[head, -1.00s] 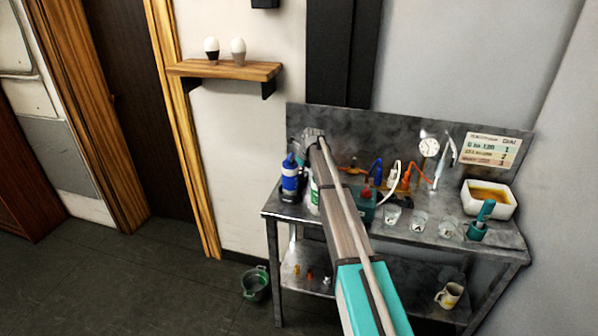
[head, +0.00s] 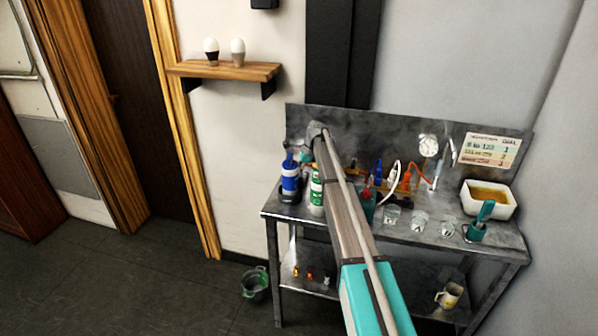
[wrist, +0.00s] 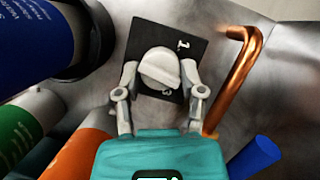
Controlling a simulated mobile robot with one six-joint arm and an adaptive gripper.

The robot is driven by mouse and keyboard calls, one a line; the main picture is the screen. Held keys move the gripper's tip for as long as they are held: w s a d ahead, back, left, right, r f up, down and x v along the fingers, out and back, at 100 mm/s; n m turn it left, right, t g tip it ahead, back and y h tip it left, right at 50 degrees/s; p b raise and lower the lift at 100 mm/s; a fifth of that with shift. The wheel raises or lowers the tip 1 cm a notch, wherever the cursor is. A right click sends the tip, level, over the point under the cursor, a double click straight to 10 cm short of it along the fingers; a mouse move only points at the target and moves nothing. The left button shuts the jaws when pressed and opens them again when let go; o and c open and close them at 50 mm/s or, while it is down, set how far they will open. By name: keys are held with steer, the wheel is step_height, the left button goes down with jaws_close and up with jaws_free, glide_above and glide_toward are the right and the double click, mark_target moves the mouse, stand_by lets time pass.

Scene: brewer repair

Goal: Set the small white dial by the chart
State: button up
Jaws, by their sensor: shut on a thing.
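The small white dial (wrist: 158,64) sits on a black square plate (wrist: 148,36) in the wrist view. A number 1 shows at the plate's upper right and a 3, partly covered, below the dial. I cannot tell which number the dial points to. My gripper (wrist: 160,80) is shut on the dial, one grey finger on each side. In the head view my arm hides the dial. The chart (head: 491,147) hangs on the right of the metal back panel, with rows ending in 1, 2 and 3; its smaller words are blurred.
A blue bottle (head: 290,180) and a green-labelled bottle (head: 317,194) stand close to my gripper. A copper pipe (wrist: 236,75) curves just right of it in the wrist view. A round gauge (head: 428,146), glass cups (head: 419,222) and a white basin (head: 488,197) are farther right.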

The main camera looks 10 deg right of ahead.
steer(key=shift+w+n+g, duration=0.1)
steer(key=shift+n+g, duration=0.6)
steer(key=shift+n, duration=1)
steer(key=o, duration=1.2)
steer(key=shift+c, duration=0.2)
steer(key=shift+m, duration=0.3)
